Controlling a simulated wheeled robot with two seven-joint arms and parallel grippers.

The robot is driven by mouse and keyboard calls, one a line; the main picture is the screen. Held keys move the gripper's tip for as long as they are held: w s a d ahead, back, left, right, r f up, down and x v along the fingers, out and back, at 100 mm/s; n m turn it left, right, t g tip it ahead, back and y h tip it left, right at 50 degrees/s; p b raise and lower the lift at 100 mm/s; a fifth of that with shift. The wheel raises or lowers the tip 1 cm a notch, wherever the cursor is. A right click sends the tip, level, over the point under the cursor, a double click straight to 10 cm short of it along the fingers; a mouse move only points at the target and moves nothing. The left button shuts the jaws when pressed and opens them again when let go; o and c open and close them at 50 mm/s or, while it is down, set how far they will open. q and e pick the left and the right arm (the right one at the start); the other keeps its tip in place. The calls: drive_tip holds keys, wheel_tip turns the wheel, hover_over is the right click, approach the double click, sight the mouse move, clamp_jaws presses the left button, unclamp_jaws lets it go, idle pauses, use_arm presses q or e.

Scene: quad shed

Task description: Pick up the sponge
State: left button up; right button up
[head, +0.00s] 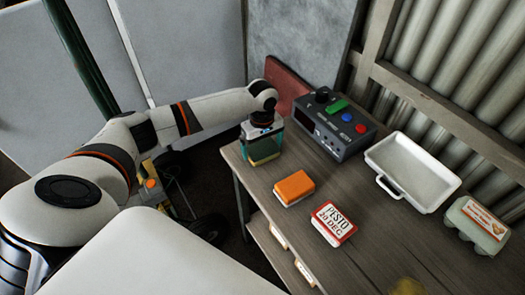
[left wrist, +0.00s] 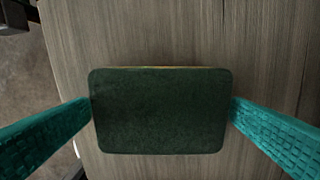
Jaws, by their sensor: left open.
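The sponge (left wrist: 158,110) has a dark green top and lies on the wooden table, with a thin yellow edge showing at its far side in the left wrist view. In the head view the sponge (head: 264,151) is mostly hidden by my left gripper at the table's far left corner. My left gripper (head: 262,149) is open, pointing down over the sponge. In the left wrist view its teal fingers (left wrist: 161,102) stand on either side of the sponge, very near its short edges; I cannot tell if they touch. My right gripper is not in view.
An orange-topped box (head: 294,187) and a pesto tub (head: 334,222) stand nearer on the table (head: 385,240). A grey control box (head: 335,125) is right of the gripper. A white tray (head: 412,172) and an egg carton (head: 476,225) are farther right. A yellow thing (head: 408,287) is cut off below.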

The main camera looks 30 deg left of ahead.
sight(262, 148)
use_arm(q)
drive_tip(key=c, duration=0.8)
drive_tip(key=shift+r, duration=0.15)
wheel_tip(262, 148, up, 10)
